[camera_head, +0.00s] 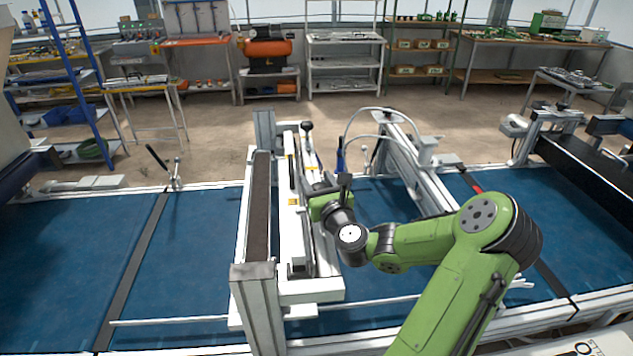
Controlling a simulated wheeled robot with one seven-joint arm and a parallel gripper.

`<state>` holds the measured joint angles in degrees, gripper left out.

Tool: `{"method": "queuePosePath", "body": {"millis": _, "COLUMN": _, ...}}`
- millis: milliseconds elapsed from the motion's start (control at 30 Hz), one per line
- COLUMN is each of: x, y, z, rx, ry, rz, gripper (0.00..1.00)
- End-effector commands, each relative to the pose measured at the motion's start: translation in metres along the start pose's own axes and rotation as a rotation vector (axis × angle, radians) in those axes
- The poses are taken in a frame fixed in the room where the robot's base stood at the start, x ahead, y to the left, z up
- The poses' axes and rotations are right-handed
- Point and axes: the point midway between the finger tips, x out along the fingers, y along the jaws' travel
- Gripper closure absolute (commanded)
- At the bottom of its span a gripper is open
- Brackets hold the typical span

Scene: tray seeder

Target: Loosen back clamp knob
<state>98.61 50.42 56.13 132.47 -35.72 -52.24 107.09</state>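The seeder (258,210) stands across the blue conveyor as a long white and dark frame. A black ball-topped knob (307,126) stands upright on a post at the far end of its white bar; it looks like the back clamp knob. My green arm reaches in from the lower right. My gripper (322,206) is over the right side of the seeder's bar, nearer to me than that knob and apart from it. A dark upright piece (345,181) shows by the gripper; I cannot tell whether it belongs to the gripper or the seeder. The fingertips are too hidden to read.
A second white frame (415,165) with a curved pale hose stands right of the seeder. A black lever (157,157) rises from the conveyor's back rail on the left. The blue belt (60,255) is bare on the left. Shelves and benches line the far wall.

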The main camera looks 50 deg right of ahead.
Motion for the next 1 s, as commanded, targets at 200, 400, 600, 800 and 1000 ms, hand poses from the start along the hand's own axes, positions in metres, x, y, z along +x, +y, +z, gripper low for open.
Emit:
{"method": "queuePosePath", "body": {"millis": 200, "x": 0.0002, "y": -0.0001, "z": 0.0, "rx": 0.0, "ry": 0.0, "rz": 0.0, "gripper": 0.8}}
{"method": "queuePosePath", "body": {"millis": 400, "x": 0.0002, "y": -0.0003, "z": 0.0002, "rx": 0.001, "ry": 0.0, "rz": 0.01, "gripper": 0.82}}
{"method": "queuePosePath", "body": {"millis": 600, "x": 0.0001, "y": 0.0002, "z": 0.001, "rx": 0.002, "ry": 0.001, "rz": 0.072, "gripper": 0.82}}
{"method": "queuePosePath", "body": {"millis": 800, "x": -0.0001, "y": 0.0025, "z": 0.0027, "rx": 0.001, "ry": 0.002, "rz": 0.21, "gripper": 0.82}}
{"method": "queuePosePath", "body": {"millis": 1000, "x": -0.0008, "y": 0.0055, "z": 0.0045, "rx": 0.0, "ry": 0.003, "rz": 0.394, "gripper": 0.82}}
